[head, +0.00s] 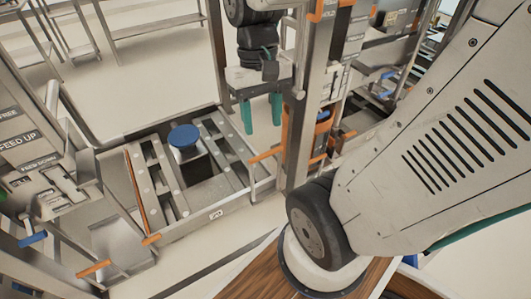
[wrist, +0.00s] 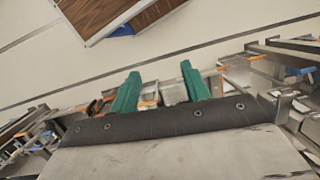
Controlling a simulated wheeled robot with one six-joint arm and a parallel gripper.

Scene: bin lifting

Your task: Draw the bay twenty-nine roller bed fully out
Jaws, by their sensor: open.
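A low metal roller bed (head: 226,204) lies in the middle left of the head view, with slatted rails and a blue round disc (head: 184,137) on it. A small label is on its front edge, too small to read surely. My gripper (head: 262,112) has two green fingers, spread apart with nothing between them. It hangs above and to the right of the bed, near an upright post, and touches nothing that I can make out. In the wrist view, my gripper (wrist: 160,72) points at a row of metal frames with orange parts; the bed is not clear there.
An upright metal post with orange edging (head: 301,110) stands just right of my gripper. A control panel marked "FEED UP" (head: 18,143) stands at the left. A wooden surface (head: 252,277) is at the bottom.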

